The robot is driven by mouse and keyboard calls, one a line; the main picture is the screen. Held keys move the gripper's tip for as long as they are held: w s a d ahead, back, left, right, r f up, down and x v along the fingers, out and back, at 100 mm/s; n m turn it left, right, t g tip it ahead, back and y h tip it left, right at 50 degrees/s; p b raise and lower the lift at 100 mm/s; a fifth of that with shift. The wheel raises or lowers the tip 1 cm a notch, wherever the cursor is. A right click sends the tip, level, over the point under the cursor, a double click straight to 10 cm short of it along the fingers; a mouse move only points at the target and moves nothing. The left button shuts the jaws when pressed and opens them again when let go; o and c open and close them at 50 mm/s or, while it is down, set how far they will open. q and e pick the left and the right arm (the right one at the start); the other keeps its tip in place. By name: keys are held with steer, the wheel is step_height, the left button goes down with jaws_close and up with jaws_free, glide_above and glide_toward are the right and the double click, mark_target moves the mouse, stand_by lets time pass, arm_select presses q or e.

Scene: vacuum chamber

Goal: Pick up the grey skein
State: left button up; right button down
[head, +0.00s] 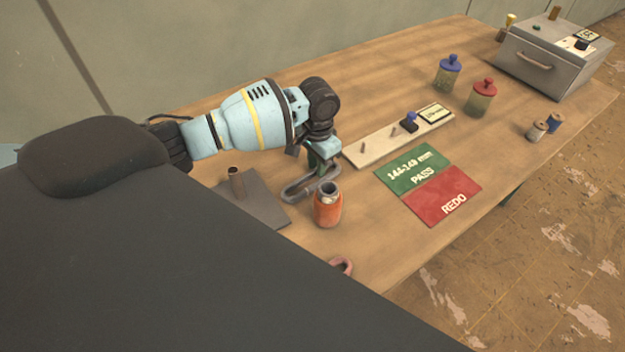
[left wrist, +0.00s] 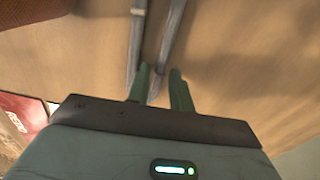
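The grey skein (head: 297,190) is a long, narrow loop lying on the wooden table, left of the orange jar. My left gripper (head: 319,164) points down at the skein's far end. In the left wrist view the skein (left wrist: 171,38) shows as two strands. The green fingers of my left gripper (left wrist: 161,85) are apart there, with one strand running between them and the other outside the left finger. A gap shows beside the strand, so the fingers do not look closed on it. My right gripper is not in view.
An orange jar (head: 328,209) stands close to the skein. A grey plate with a post (head: 237,183) lies left. A pale board (head: 375,143) and the green PASS (head: 412,166) and red REDO (head: 441,197) mats lie right. A pink loop (head: 343,265) is partly hidden in front.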

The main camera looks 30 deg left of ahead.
arm_select(q)
steer(key=shift+f, duration=0.25)
jaws_close()
steer(key=shift+r, duration=0.1)
step_height(320, 180, up, 10)
steer(key=p, duration=0.1)
stand_by(0.4)
